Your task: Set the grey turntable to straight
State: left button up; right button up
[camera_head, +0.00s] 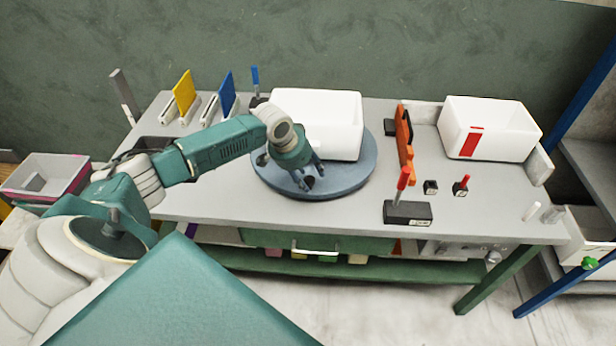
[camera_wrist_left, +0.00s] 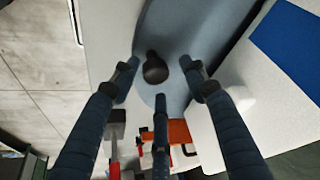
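The grey turntable (camera_head: 357,172) is a round blue-grey disc on the table, with a white bin (camera_head: 345,135) standing on it. A small dark knob (camera_head: 309,182) stands up near the turntable's front edge. My left gripper (camera_head: 308,178) is over that front part, its fingers pointing down at the knob. In the left wrist view the three fingers of the gripper (camera_wrist_left: 161,78) are spread around the dark knob (camera_wrist_left: 154,68), with gaps visible between them and it. The turntable (camera_wrist_left: 185,25) also shows there. My right gripper is not in view.
The white bin's wall is close beside the gripper. Right of the turntable are an orange panel (camera_head: 404,138), a red-handled lever on a black base (camera_head: 407,212) and a second white bin (camera_head: 488,130). Yellow (camera_head: 184,92) and blue (camera_head: 227,92) panels stand at the back left.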

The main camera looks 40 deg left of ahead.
pick_arm(q)
jog(key=shift+s+f, duration=0.1)
jog(key=shift+s, duration=0.05)
jog(key=v, duration=1.2)
